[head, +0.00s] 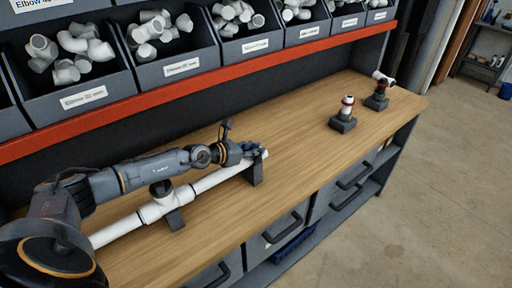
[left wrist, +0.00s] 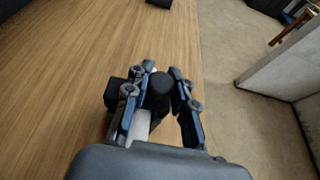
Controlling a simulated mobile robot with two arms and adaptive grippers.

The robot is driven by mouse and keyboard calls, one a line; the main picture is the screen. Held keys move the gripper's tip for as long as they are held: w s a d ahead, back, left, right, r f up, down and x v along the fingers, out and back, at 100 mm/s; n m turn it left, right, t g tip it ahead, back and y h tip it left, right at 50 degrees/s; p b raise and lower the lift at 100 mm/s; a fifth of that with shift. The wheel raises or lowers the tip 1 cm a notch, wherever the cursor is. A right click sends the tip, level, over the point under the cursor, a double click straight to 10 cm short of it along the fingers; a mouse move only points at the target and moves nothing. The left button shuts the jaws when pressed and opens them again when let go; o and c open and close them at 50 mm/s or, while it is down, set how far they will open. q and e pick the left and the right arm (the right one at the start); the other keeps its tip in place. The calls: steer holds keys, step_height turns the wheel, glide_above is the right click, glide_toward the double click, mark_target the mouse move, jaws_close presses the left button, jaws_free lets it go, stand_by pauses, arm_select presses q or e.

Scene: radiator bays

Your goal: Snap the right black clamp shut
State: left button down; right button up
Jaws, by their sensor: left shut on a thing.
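The right black clamp (head: 256,174) stands on the wooden bench under the right end of a white pipe (head: 218,178). My left gripper (head: 254,150) is at that end of the pipe, over the clamp. In the left wrist view the two fingers of the left gripper (left wrist: 160,104) are on either side of a black rounded part of the clamp (left wrist: 161,82), and white pipe (left wrist: 140,126) shows below it. The gripper hides the clamp's upper part, so I cannot tell how far it is closed. My right gripper is not in view.
Two dark stands with red-and-white fittings (head: 344,116) (head: 378,94) are at the far right. Bins of white fittings (head: 165,55) sit above a red rail (head: 120,117). The bench's middle is clear.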

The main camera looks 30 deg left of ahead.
arm_select(q)
steer(key=shift+s+f, duration=0.1)
steer(key=shift+f, duration=0.15)
steer(key=c, duration=1.1)
jaws_free()
steer(key=shift+s, duration=0.1)
steer(key=shift+a+r, duration=0.1)
steer(key=shift+r, duration=0.1)
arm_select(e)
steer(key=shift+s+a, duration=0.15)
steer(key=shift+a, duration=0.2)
arm_select(q)
steer(key=v, duration=1)
steer(key=shift+s+a, duration=0.1)
steer(key=shift+s, duration=0.25)
steer(key=shift+s+a+r, duration=0.25)
steer(key=shift+s+r, duration=0.1)
steer(key=shift+s, duration=0.25)
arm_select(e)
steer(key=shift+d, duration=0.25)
